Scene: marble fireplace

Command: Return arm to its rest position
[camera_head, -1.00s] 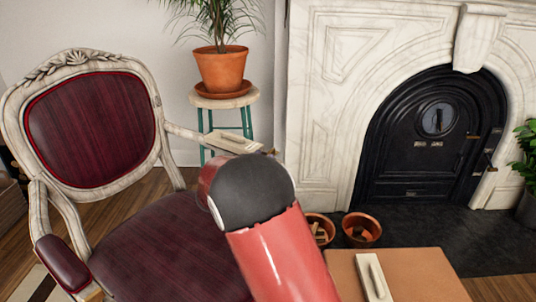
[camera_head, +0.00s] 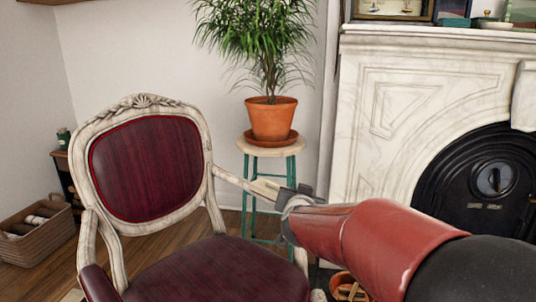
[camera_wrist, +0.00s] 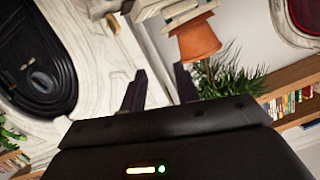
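My gripper (camera_head: 290,197) is at the end of my red and black arm, which reaches in from the lower right, in front of the chair's right armrest. In the wrist view my gripper (camera_wrist: 159,87) has its two dark fingers spread apart with nothing visible between them.
A chair with dark red upholstery (camera_head: 150,168) stands at left. A potted plant (camera_head: 271,120) sits on a teal-legged stool (camera_head: 273,149) behind. The marble fireplace (camera_head: 410,105) is at right. A basket (camera_head: 38,235) is on the floor at far left.

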